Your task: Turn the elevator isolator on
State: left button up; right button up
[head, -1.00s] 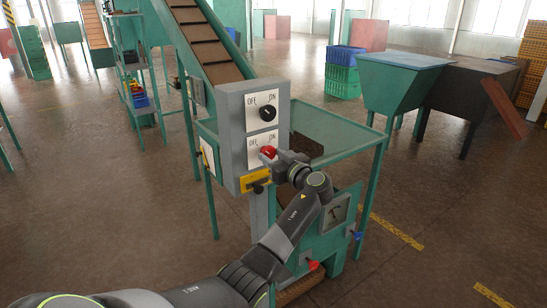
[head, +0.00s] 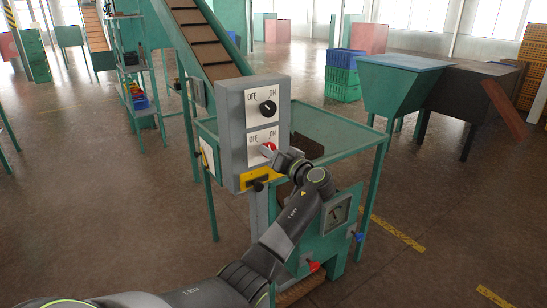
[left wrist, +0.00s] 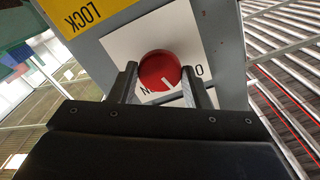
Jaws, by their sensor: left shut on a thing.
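A grey control box (head: 232,135) carries two knobs on white OFF/ON plates. The upper knob (head: 267,107) is black, the lower knob (head: 269,147) is red. My left gripper (head: 272,152) is shut on the red knob, and its dark fingers lie on either side of the red knob (left wrist: 160,71) in the left wrist view. That view is roughly upside down. The knob's white mark points down in it, toward the partly hidden letters; I cannot tell which label it meets. My right gripper is not in view.
A yellow LOCK plate (head: 256,176) sits below the red knob, close to my gripper. The green hopper frame (head: 330,126) stands right behind the box, with a gauge (head: 338,214) and small red and blue handles low down. Open floor lies to the left.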

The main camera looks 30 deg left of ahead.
pick_arm(q)
jog(key=shift+m+p, duration=1.7)
jog(key=shift+m, duration=4.3)
jog(key=o, duration=1)
jog(key=shift+d, duration=0.15)
